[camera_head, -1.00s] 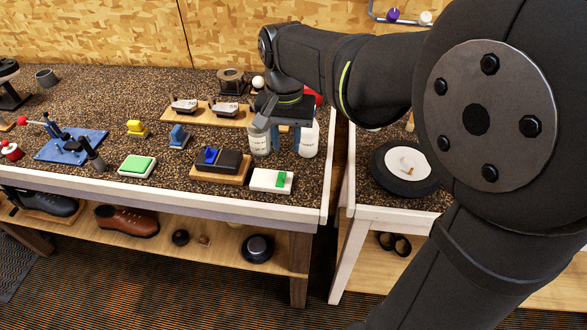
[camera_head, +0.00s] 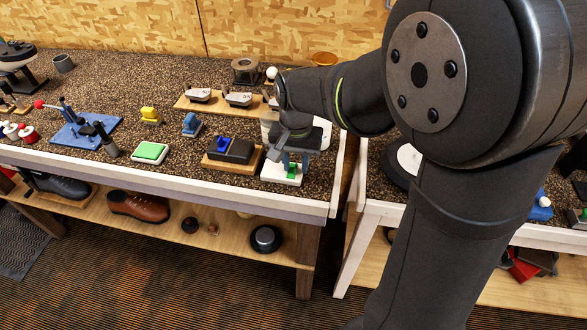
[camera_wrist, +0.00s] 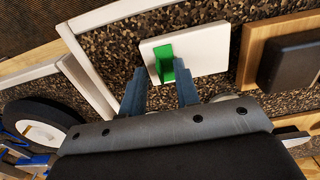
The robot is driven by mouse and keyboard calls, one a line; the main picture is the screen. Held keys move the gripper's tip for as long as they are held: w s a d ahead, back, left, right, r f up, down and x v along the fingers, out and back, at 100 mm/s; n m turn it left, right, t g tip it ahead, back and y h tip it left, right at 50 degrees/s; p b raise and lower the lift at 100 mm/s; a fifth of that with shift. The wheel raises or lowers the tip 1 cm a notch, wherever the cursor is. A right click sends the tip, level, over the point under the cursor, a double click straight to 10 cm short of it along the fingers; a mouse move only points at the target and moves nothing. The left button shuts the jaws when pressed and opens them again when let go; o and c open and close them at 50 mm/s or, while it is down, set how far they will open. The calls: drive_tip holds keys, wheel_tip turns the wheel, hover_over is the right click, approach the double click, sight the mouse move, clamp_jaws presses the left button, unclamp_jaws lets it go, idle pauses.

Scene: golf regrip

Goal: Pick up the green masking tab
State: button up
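The green masking tab (camera_head: 292,171) stands on a small white block (camera_head: 272,172) near the front right corner of the bench. In the wrist view the green tab (camera_wrist: 165,62) rises from the left part of the white block (camera_wrist: 208,50). My gripper (camera_head: 293,162) is just above the tab in the head view. In the wrist view my gripper (camera_wrist: 160,78) is open, with one blue-grey finger on each side of the tab's near end. I cannot tell whether either finger touches it.
A black block with a blue piece on a wooden base (camera_head: 232,152) stands just left of the white block. A green-topped white pad (camera_head: 150,152) lies farther left. The bench's pale edge (camera_head: 200,185) runs close in front.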

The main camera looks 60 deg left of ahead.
clamp_jaws()
